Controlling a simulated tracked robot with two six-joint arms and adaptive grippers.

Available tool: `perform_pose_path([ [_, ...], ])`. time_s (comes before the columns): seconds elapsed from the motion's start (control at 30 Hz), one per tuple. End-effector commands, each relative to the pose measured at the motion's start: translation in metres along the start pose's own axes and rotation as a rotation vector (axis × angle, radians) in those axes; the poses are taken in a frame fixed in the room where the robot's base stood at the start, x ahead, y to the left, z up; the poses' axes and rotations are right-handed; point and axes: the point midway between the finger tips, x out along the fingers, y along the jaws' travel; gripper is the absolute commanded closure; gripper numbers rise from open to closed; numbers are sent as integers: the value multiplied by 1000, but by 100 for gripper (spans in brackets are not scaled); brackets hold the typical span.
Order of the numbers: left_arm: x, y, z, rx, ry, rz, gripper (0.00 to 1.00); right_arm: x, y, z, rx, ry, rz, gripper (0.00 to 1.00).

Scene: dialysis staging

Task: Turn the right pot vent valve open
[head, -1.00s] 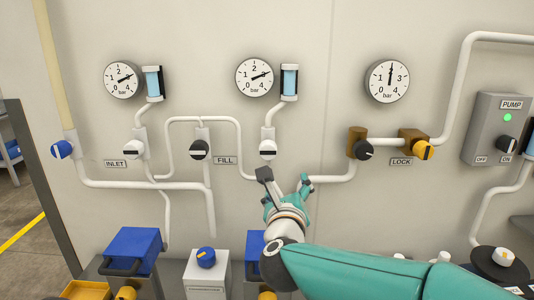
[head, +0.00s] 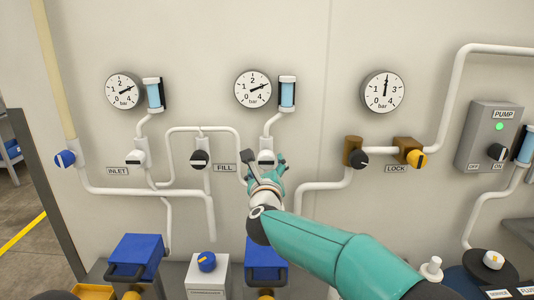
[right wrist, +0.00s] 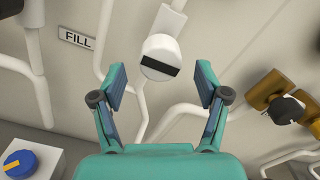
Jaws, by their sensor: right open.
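A round white valve knob (head: 265,156) with a dark bar across its face sits on the white pipe below the middle gauge. No label on it reads as the pot vent. In the right wrist view the white knob (right wrist: 160,58) lies between and beyond the fingertips, its dark bar nearly crosswise. My right gripper (head: 263,162) is open in front of this knob and partly covers it in the head view. In the right wrist view its two spread fingers (right wrist: 161,78) stand either side, with nothing held; contact with the knob is not visible. My left gripper is not in view.
A dark FILL knob (head: 200,160) is to the left, a white INLET knob (head: 135,158) farther left. A black knob (head: 358,158) and yellow LOCK knob (head: 417,159) are right. Pipes run close around the knob. Blue boxes (head: 136,250) stand below.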

Motion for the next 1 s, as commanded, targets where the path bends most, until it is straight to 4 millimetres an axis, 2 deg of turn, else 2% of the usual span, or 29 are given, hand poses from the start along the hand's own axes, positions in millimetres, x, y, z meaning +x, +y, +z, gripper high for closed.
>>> perform_pose_path([
  [0.03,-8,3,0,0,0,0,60,10,-1,2,0,2,-1,26],
  [0.1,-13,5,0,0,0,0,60,19,-1,3,0,1,-1,26],
  [0.3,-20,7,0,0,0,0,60,36,0,1,-1,0,0,26],
  [0.67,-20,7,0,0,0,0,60,40,1,0,-1,-1,1,26],
  [0.77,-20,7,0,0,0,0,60,40,1,0,-1,-1,1,39],
  [1.0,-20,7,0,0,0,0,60,39,1,0,-1,-1,1,79],
])
